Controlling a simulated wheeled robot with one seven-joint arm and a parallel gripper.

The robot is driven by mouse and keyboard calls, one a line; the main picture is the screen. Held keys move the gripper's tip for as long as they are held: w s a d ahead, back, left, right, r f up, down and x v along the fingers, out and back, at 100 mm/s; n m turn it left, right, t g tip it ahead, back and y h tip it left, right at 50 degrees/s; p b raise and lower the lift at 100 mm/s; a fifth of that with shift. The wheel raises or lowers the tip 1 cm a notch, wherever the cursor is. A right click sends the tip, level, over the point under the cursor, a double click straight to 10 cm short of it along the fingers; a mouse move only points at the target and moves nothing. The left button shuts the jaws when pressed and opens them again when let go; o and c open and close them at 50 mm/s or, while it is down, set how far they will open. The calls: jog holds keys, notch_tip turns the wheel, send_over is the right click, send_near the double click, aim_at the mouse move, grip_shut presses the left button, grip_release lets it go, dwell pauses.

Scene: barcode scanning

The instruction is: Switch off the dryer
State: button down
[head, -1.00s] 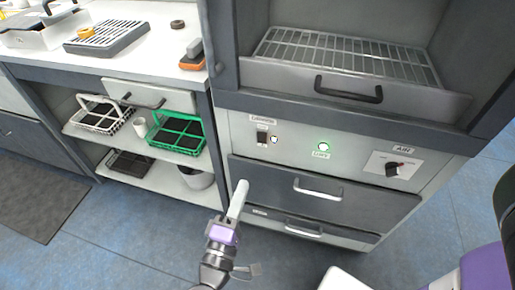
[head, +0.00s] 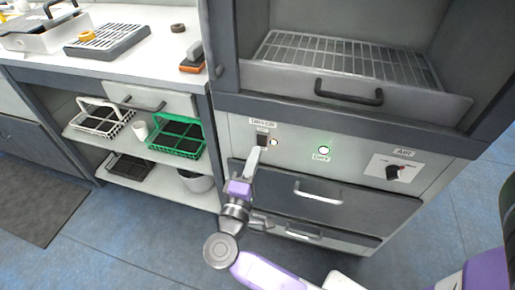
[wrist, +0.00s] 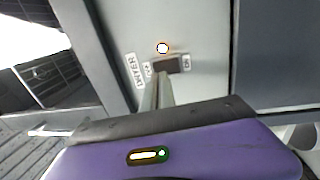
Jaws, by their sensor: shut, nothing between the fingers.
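The dryer's control panel (head: 290,148) is a light grey strip below the rack chamber. A small dark rocker switch (head: 262,138) sits at its left under a DRYER label (head: 263,122). It also shows in the wrist view (wrist: 170,65), with a lit white lamp (wrist: 162,48) beside it. My gripper (head: 256,151) is shut and empty, its tips at the lower edge of the switch and partly over it. In the wrist view the fingers (wrist: 164,92) point at the switch; whether they touch it I cannot tell.
A green-ringed DRY lamp (head: 323,150) glows mid-panel. An AIR knob (head: 393,173) is at the right. Drawers with handles (head: 317,193) lie below. A shelf with a green basket (head: 177,150) and a white basket (head: 103,128) stands at left.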

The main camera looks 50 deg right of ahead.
aim_at(261, 138)
jog(key=shift+x, duration=1.55)
jog(key=p, duration=0.2)
jog(key=r+y+p, duration=0.1)
jog(key=shift+w+d+r+g+p, duration=0.1)
jog(key=shift+d+r+g+p, duration=0.1)
jog(key=shift+d+g+p, duration=0.15)
jog(key=shift+d+f, duration=0.1)
jog(key=shift+f, duration=0.25)
